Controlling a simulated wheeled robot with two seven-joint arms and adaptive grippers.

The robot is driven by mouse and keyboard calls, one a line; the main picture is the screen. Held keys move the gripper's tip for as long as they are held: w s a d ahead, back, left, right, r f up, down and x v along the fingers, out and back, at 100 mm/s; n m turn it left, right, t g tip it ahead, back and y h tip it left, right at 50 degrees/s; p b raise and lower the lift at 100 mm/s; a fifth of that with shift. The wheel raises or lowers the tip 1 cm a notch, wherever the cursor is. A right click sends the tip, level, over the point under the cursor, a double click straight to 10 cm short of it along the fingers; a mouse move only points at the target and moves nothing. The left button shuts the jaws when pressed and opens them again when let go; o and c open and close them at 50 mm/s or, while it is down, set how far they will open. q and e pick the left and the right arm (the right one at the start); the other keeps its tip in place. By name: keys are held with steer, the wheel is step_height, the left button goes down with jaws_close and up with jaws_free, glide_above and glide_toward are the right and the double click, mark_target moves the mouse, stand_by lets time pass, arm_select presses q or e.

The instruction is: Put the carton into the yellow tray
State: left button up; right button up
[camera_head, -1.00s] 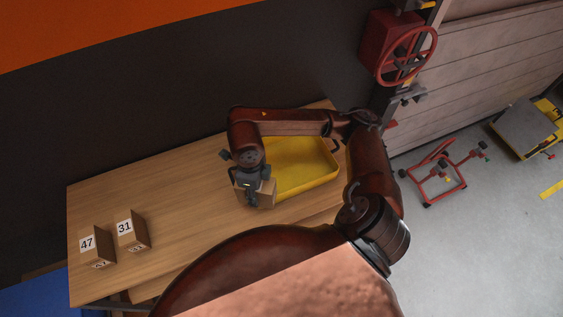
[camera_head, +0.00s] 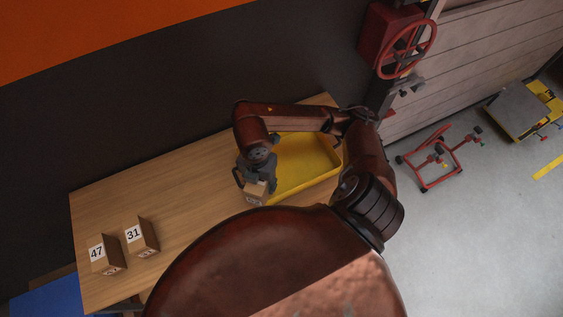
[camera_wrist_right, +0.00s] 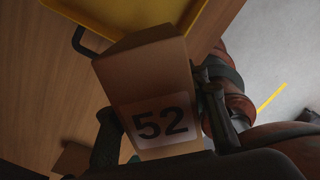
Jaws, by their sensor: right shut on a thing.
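My right gripper (camera_head: 257,180) is shut on a brown carton (camera_head: 254,195) at the left front corner of the yellow tray. In the right wrist view the carton (camera_wrist_right: 150,80) sits between the fingers and bears a label reading 52. The yellow tray (camera_head: 322,180) stands on the table, partly hidden by my right arm. Its rim and dark handle show beyond the carton in the right wrist view (camera_wrist_right: 110,18). The carton is beside the tray; I cannot tell how high it is above the table. My left gripper is not in view.
Two more cartons, labelled 47 (camera_head: 106,257) and 31 (camera_head: 141,238), stand at the left of the wooden table (camera_head: 180,195). The table between them and the tray is clear. A dark wall (camera_head: 180,90) runs behind. A red wheeled stand (camera_head: 437,165) is on the floor at right.

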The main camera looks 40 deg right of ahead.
steer(key=w+d+f, duration=0.2)
steer(key=d+f, duration=0.1)
steer(key=w+d+f+p, duration=0.1)
steer(key=w+d+f, duration=0.2)
steer(key=d, duration=0.1)
steer(key=w+d+f+p, duration=0.1)
steer(key=w+d+f, duration=0.1)
steer(key=d+f, duration=0.1)
steer(key=shift+w+d+f, duration=0.2)
steer(key=shift+d+f, duration=0.05)
steer(key=shift+d, duration=0.15)
step_height(320, 180, down, 3)
steer(key=shift+w+p, duration=0.1)
steer(key=shift+p, duration=0.5)
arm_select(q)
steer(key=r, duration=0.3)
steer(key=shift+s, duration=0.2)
arm_select(e)
steer(key=shift+d+f, duration=0.1)
steer(key=shift+f, duration=0.15)
steer(key=o, duration=1.3)
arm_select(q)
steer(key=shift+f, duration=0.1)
